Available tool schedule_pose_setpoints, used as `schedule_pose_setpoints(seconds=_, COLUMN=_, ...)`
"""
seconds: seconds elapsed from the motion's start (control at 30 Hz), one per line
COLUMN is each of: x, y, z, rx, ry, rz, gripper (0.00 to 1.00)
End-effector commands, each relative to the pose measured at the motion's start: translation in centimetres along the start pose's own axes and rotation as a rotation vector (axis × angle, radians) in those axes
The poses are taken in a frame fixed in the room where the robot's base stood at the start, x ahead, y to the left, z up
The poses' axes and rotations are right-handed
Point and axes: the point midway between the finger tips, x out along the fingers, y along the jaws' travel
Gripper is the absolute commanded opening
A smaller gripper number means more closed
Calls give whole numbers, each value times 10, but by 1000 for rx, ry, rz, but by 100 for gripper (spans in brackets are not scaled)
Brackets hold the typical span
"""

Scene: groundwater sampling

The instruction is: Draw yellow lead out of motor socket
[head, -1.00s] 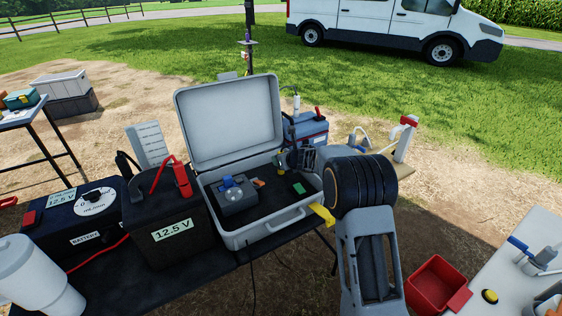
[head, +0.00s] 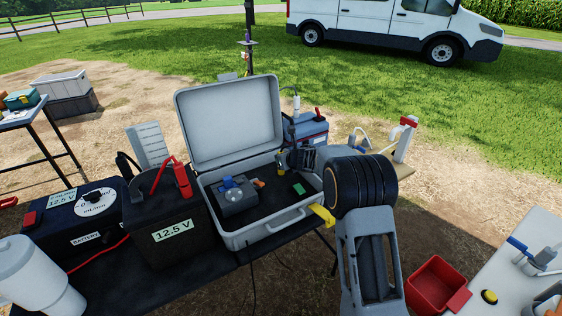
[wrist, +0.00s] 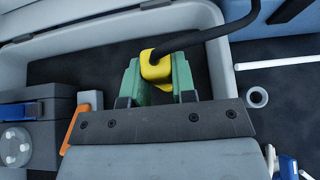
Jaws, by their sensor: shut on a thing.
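The yellow lead's plug (wrist: 156,66) sits between the green fingertips of my gripper (wrist: 158,80), which is shut on it in the wrist view. Its black cable (wrist: 205,38) runs off to the upper right. In the head view my gripper (head: 287,160) is over the back right of the open grey case (head: 262,232), partly hidden by my wrist. A grey unit (head: 238,198) with a blue knob stands in the case, with an orange plug (head: 259,183) at its side. I cannot make out the motor socket or whether the yellow plug touches it.
The case's raised lid (head: 228,122) stands behind the unit. A black 12.5 V battery (head: 170,215) is left of the case. A pale ring (wrist: 257,97) lies right of my fingers. A yellow strap (head: 322,214) hangs at the case's right corner. A red bin (head: 432,287) is lower right.

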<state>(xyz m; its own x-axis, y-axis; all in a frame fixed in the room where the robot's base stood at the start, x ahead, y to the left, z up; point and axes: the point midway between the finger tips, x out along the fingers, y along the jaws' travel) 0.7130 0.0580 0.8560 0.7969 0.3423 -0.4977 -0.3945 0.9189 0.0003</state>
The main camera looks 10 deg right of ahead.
Motion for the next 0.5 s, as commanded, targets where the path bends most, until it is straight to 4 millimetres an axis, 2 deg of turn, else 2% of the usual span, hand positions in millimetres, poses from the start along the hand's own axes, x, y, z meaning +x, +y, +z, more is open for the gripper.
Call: schedule_pose_setpoints(seconds=0.5, x=-12, y=0, z=21, rx=-1, ry=-1, rz=0, gripper=6)
